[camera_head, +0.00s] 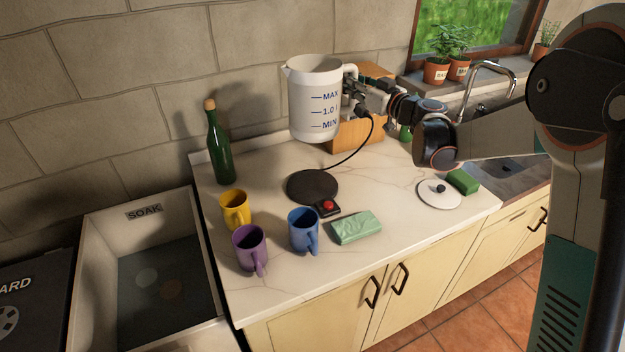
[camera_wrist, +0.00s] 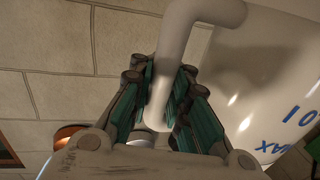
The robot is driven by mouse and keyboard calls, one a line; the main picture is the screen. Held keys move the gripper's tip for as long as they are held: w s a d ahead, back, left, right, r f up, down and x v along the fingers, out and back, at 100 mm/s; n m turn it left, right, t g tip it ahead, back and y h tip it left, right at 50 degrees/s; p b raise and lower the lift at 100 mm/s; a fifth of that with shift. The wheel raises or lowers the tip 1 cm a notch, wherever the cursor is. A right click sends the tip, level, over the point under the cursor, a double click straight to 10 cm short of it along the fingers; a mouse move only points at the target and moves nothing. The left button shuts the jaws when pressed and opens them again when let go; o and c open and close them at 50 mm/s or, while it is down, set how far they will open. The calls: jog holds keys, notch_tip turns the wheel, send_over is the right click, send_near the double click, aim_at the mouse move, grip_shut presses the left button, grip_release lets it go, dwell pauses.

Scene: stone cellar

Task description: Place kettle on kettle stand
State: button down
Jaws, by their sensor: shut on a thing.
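The kettle (camera_head: 312,95) is a white open-topped jug with blue MAX, 1.0 l and MIN marks. It is held upright in the air above the counter, over the far side of the stand. My gripper (camera_head: 352,88) is at its right side, shut on its handle. In the wrist view the gripper's green-padded fingers (camera_wrist: 163,105) press on both sides of the white handle (camera_wrist: 177,60), and the kettle body (camera_wrist: 265,80) fills the right. The kettle stand (camera_head: 312,187) is a dark round disc on the counter, with a red-button switch (camera_head: 328,206) at its front edge. The stand's top is empty.
A yellow mug (camera_head: 235,209), purple mug (camera_head: 249,249) and blue mug (camera_head: 303,230) stand in front of the stand, beside a green cloth (camera_head: 356,227). A green bottle (camera_head: 219,147) stands left. A white lid (camera_head: 438,193) and green sponge (camera_head: 463,181) lie right. A wooden block (camera_head: 358,134) is behind.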

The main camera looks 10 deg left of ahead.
notch_tip(320, 180, down, 19)
jog(key=b, duration=0.6)
jog(key=shift+a+f, duration=0.2)
jog(key=shift+a, duration=0.15)
jog(key=shift+f, duration=0.15)
jog(key=c, duration=1.8)
grip_release()
jog(key=shift+c, duration=0.2)
jog(key=o, duration=0.3)
